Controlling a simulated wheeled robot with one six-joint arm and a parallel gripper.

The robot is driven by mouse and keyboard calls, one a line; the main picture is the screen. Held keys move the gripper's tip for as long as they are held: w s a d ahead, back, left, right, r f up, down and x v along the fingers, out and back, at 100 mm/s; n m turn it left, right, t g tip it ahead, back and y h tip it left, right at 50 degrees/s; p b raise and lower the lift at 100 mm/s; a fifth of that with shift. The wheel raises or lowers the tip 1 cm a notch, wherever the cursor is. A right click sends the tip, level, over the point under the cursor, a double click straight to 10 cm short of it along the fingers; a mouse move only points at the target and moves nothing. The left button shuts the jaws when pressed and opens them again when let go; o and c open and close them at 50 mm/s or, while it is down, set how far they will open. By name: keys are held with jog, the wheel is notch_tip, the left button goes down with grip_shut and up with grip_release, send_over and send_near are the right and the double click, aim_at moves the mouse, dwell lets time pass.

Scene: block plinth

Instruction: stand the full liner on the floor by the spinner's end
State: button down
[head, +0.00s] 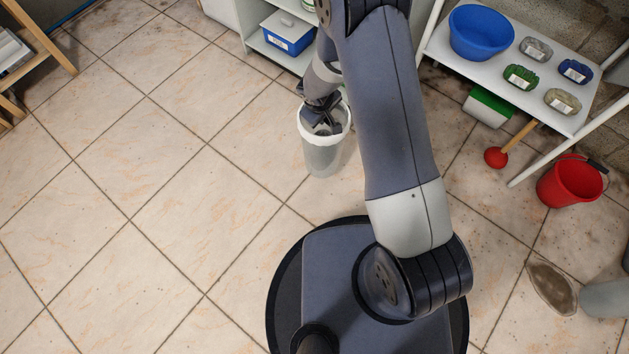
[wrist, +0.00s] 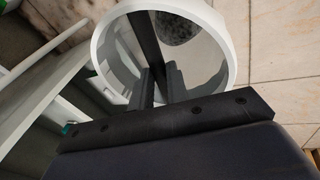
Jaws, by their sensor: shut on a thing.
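The liner (head: 321,155) is a grey, round, tub-like vessel with a white rim, below the arm in the head view. In the wrist view its white rim (wrist: 229,62) surrounds a dark bar and a dark speckled lump (wrist: 178,28) inside. My gripper (head: 322,124) reaches into its mouth from above; in the wrist view the fingers (wrist: 160,84) are closed at the dark bar crossing the mouth. The liner looks upright. I cannot tell whether its bottom touches the floor. I cannot make out the spinner for certain in either view.
A white shelf unit with a blue box (head: 288,33) stands behind. At right, a white table (head: 470,62) holds a blue basin (head: 482,32) and several small dishes. A plunger (head: 496,157) and red bucket (head: 570,186) stand nearby. The tiled floor at left is clear.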

aim_at(323, 143)
jog(key=shift+n+y, duration=0.3)
jog(key=shift+n, duration=0.5)
jog(key=a+f+b, duration=0.1)
jog(key=w+a+f+b, duration=0.1)
jog(key=f+b, duration=0.1)
jog(key=shift+a+f, duration=0.25)
jog(key=shift+a, duration=0.05)
notch_tip(323, 143, down, 10)
jog(key=b, duration=0.5)
jog(key=shift+f+b, duration=0.1)
jog(key=shift+b, duration=0.35)
jog(key=c, duration=1.4)
grip_release()
jog(key=shift+r+p, duration=0.45)
jog(key=shift+r, duration=0.1)
jog(key=p+v, duration=0.1)
jog(key=v, duration=0.2)
jog(key=p+v, duration=0.1)
jog(key=v, duration=0.3)
jog(key=p+v, duration=0.2)
jog(key=v, duration=0.2)
jog(key=shift+s, duration=0.35)
